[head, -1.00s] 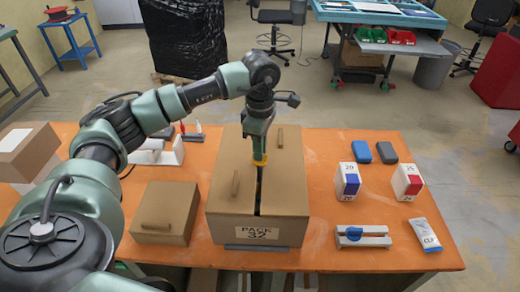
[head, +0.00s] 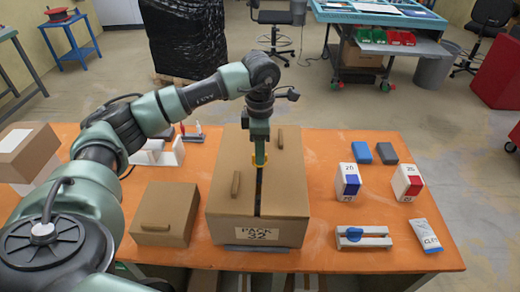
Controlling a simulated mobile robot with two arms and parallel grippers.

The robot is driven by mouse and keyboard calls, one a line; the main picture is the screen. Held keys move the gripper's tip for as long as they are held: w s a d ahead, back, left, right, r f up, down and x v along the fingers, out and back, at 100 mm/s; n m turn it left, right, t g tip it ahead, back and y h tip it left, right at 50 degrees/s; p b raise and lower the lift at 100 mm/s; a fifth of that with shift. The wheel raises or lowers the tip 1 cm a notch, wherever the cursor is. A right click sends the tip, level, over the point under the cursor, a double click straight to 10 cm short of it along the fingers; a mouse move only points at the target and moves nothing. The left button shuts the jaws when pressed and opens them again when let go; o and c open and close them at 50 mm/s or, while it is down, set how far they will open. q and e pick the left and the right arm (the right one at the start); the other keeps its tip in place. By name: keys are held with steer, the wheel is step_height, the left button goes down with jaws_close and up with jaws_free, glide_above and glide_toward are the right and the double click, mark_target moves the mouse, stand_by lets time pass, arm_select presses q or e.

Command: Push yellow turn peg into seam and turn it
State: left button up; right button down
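A large brown box (head: 225,200) labelled "PACK 32" stands at the table's middle. A dark seam (head: 258,192) runs front to back across its top, with a raised wooden bar on each side. My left gripper (head: 260,160) points down over the seam, near the middle of the box top. Yellow shows at its fingertips, which fits the yellow turn peg (head: 265,159), mostly hidden by the fingers. The gripper appears shut on it. I cannot tell how deep the peg sits in the seam. My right gripper is not in view.
A smaller brown box (head: 165,213) stands left of the large one. To the right are a blue-and-white carton (head: 348,182), a red-and-white carton (head: 407,182), a grey block with a blue knob (head: 362,237) and a pouch (head: 425,235). Orange table (head: 325,205) is bare between them.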

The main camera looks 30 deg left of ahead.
arm_select(q)
step_height(320, 180, up, 7)
steer(key=shift+f+b, duration=0.1)
steer(key=shift+b, duration=1)
steer(key=shift+r, duration=0.5)
steer(key=shift+f, duration=0.1)
